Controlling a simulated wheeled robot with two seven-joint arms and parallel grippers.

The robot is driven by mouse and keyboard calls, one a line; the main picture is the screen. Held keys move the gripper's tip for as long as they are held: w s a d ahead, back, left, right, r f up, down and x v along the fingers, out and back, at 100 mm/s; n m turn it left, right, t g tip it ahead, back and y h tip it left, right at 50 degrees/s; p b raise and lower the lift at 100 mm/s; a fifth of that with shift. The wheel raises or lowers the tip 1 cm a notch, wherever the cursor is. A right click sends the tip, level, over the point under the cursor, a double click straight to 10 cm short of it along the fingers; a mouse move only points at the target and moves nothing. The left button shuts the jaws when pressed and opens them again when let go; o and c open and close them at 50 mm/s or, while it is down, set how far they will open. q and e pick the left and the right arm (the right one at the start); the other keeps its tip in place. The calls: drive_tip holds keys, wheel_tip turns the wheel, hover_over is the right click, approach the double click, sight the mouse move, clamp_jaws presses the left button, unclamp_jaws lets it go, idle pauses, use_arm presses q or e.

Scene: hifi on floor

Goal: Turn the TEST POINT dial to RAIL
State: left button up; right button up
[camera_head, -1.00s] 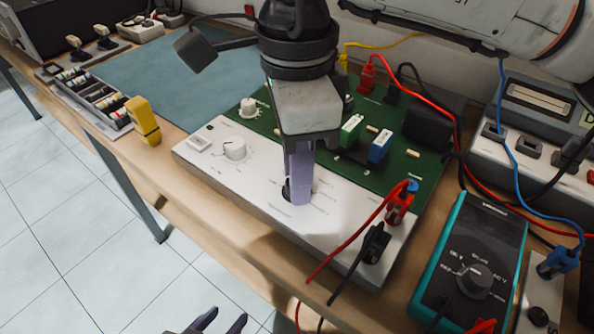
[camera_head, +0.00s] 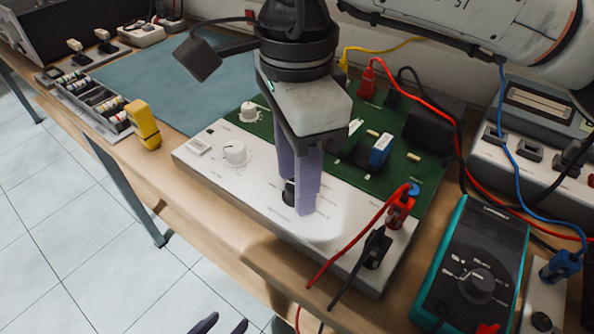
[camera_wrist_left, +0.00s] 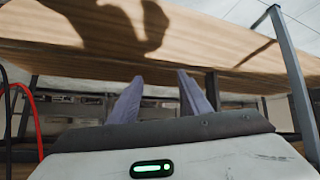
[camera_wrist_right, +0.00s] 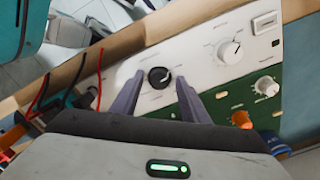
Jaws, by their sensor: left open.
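A white panel (camera_head: 240,187) on the front of the circuit board carries a black dial (camera_wrist_right: 158,77), with small marks around it too blurred to read. In the head view the dial (camera_head: 289,187) is partly hidden by my right gripper (camera_head: 304,205). In the right wrist view that gripper (camera_wrist_right: 159,80) is open, its two purple fingertips on either side of the dial with gaps showing. I cannot tell whether they touch the panel. My left gripper (camera_head: 222,325) is open and empty, low in front of the bench; it also shows in the left wrist view (camera_wrist_left: 160,77).
A white dial (camera_head: 235,153) sits further left on the panel. Red and black plugs (camera_head: 400,207) with leads stand at its right end. A teal multimeter (camera_head: 475,265) is to the right. A yellow tool (camera_head: 142,122) stands left of the panel.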

wheel_tip(320, 180, up, 10)
drive_tip(key=p, duration=0.1)
drive_tip(key=shift+r+p, duration=0.15)
drive_tip(key=shift+p, duration=0.2)
idle(0.6)
